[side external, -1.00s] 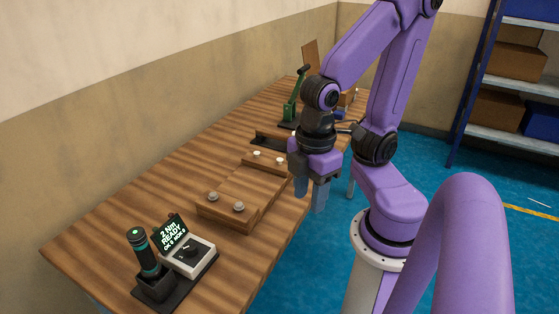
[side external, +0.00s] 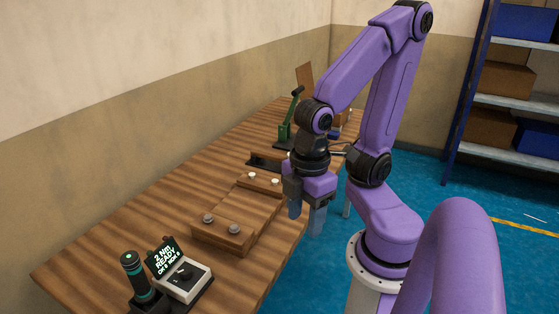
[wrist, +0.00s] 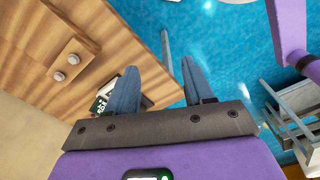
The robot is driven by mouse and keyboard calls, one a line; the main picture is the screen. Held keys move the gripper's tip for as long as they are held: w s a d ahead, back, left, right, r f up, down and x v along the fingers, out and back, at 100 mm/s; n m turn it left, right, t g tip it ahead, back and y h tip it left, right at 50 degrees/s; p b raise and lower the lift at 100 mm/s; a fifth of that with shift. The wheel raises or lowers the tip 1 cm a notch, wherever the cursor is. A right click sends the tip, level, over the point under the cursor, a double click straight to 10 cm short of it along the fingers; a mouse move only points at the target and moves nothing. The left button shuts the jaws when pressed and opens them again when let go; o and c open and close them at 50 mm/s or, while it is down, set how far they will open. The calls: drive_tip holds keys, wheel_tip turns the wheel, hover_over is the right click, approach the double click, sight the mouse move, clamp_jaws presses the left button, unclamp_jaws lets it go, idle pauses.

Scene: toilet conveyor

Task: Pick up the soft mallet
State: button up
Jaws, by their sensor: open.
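I cannot make out a soft mallet in either view; my arm hides part of the far end of the bench. My gripper (side external: 306,213) points down beside the right edge of the wooden bench (side external: 150,205), with its blue-grey fingers apart and nothing between them. In the wrist view, the two fingers of my gripper (wrist: 155,62) are spread. Blue floor shows between and beyond them, and the bench lies to the left.
A wooden fixture (side external: 247,205) with round knobs lies left of my gripper. A torque driver (side external: 136,275) and its display box (side external: 182,280) stand at the near end. A green lever tool (side external: 286,132) stands farther back. A shelf rack (side external: 510,100) is at right.

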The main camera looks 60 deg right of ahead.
drive_tip(key=w+d+m+y, duration=0.15)
drive_tip(key=w+m, duration=0.25)
drive_tip(key=w, duration=1.1)
drive_tip(key=w+d+m, duration=0.2)
drive_tip(key=w+d, duration=0.5)
drive_tip(key=w, duration=0.1)
drive_tip(key=m+t+h, duration=0.2)
drive_tip(key=m+t, duration=0.2)
drive_tip(key=m, duration=0.3)
hover_over(279, 156)
drive_tip(key=s, duration=0.6)
wheel_tip(279, 156, down, 6)
drive_tip(key=x, duration=1.7)
drive_tip(key=shift+a, duration=0.2)
